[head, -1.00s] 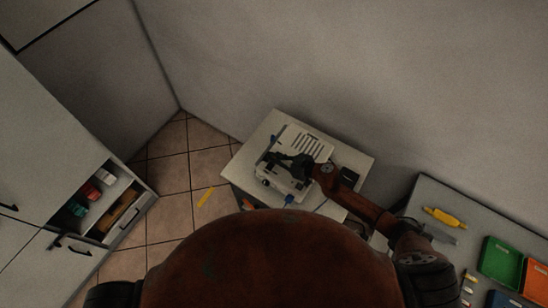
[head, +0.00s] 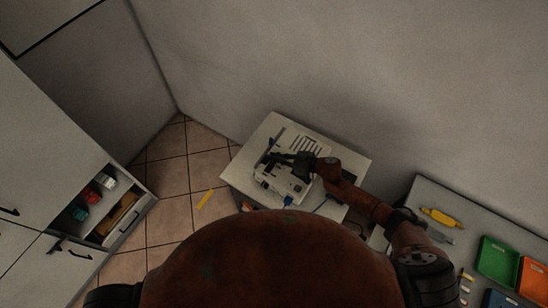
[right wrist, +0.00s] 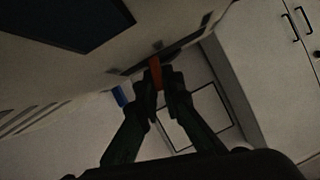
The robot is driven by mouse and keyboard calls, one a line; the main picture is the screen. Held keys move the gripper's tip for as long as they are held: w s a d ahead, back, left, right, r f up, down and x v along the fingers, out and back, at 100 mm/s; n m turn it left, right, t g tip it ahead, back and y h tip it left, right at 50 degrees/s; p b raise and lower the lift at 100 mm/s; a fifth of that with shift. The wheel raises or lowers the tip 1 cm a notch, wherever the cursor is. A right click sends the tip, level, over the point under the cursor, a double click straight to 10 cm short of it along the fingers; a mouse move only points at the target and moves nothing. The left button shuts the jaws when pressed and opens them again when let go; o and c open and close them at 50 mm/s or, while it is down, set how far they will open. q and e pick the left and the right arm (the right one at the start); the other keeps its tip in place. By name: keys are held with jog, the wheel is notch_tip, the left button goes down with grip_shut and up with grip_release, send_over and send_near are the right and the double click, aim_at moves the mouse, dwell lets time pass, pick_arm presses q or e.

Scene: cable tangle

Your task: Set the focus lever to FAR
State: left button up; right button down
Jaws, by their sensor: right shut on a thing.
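A white projector-like device (head: 297,184) stands on a small pale table. In the right wrist view, an orange-red lever tip (right wrist: 156,70) stands out from the device's pale casing (right wrist: 105,55). My right gripper (right wrist: 160,82) is shut on this lever, one dark finger on each side of it. In the head view, my right gripper (head: 272,158) is at the device's far left edge, its wrist lying over the device. The lever is hidden there. I cannot read any FAR or NEAR marking. My left gripper is in neither view.
The small table (head: 262,132) stands near the wall. A blue item (head: 288,200) is at the device's front side. At the right, another table (head: 425,192) holds a yellow tool (head: 442,217), a green tray (head: 497,258) and an orange tray (head: 535,277). An open drawer (head: 128,222) is at the left.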

jog(key=c, duration=2.1)
grip_release()
jog(key=shift+d, duration=0.1)
jog(key=shift+s, duration=0.1)
jog(key=v, duration=1.2)
jog(key=shift+f, duration=0.1)
